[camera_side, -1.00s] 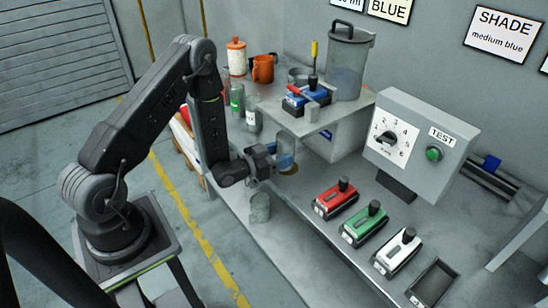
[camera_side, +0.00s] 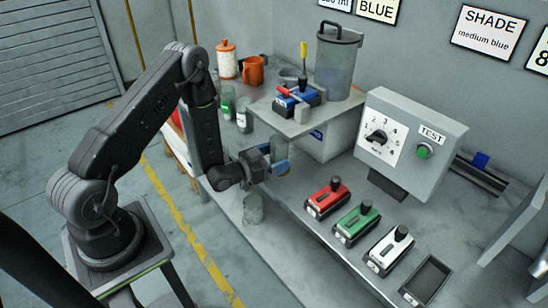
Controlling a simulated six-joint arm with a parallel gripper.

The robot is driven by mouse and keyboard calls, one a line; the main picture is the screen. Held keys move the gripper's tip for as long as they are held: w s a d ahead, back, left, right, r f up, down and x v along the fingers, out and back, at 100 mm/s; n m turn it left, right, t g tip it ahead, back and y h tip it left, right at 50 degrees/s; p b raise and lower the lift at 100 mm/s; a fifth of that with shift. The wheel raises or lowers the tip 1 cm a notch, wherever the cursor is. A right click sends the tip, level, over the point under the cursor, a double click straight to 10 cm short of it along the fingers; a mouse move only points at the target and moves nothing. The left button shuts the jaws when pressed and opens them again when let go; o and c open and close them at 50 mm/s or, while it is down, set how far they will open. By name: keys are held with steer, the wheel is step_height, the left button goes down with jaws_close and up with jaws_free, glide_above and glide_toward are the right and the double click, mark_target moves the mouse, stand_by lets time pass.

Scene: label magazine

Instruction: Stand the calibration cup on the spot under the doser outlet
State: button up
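The fingertips are small and partly merge with the cup. The doser (camera_side: 298,97), with blue and red parts, sits on the shelf above and to the right of the cup. The spot is not visible now, and its outlet cannot be made out. I cannot tell whether the cup touches the bench.
Red (camera_side: 327,198), green (camera_side: 357,224) and white (camera_side: 389,250) cartridges and an empty black tray (camera_side: 427,280) line the bench. A control box (camera_side: 412,145) stands behind them. Jars stand left of the shelf.

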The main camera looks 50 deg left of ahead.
steer(key=s, duration=0.4)
steer(key=s+a, duration=0.1)
steer(key=s, duration=0.8)
steer(key=shift+s+a, duration=0.35)
steer(key=shift+a, duration=0.05)
steer(key=w+r+m+g+y, duration=0.1)
steer(key=w+r+m+g, duration=0.3)
steer(key=w, duration=0.3)
step_height(320, 180, up, 7)
steer(key=d+g+y, duration=0.1)
steer(key=g+y, duration=0.2)
steer(key=g, duration=0.2)
steer(key=s+d+r+n+g, duration=0.1)
steer(key=s+d+r, duration=0.2)
steer(key=s+r, duration=0.2)
steer(key=s+d+r+n+g+h, duration=0.1)
steer(key=s+d+r+n, duration=0.1)
steer(key=s+d+r, duration=0.2)
steer(key=s+d+r+n+g, duration=0.1)
steer(key=s+d+r, duration=0.3)
steer(key=s, duration=0.5)
steer(key=shift+s+r+n+h, duration=0.2)
steer(key=shift+r+n, duration=0.15)
steer(key=shift+r, duration=0.35)
steer(key=shift+s+r+n+h, duration=0.2)
steer(key=shift+r+n, duration=0.15)
steer(key=shift+r, duration=0.35)
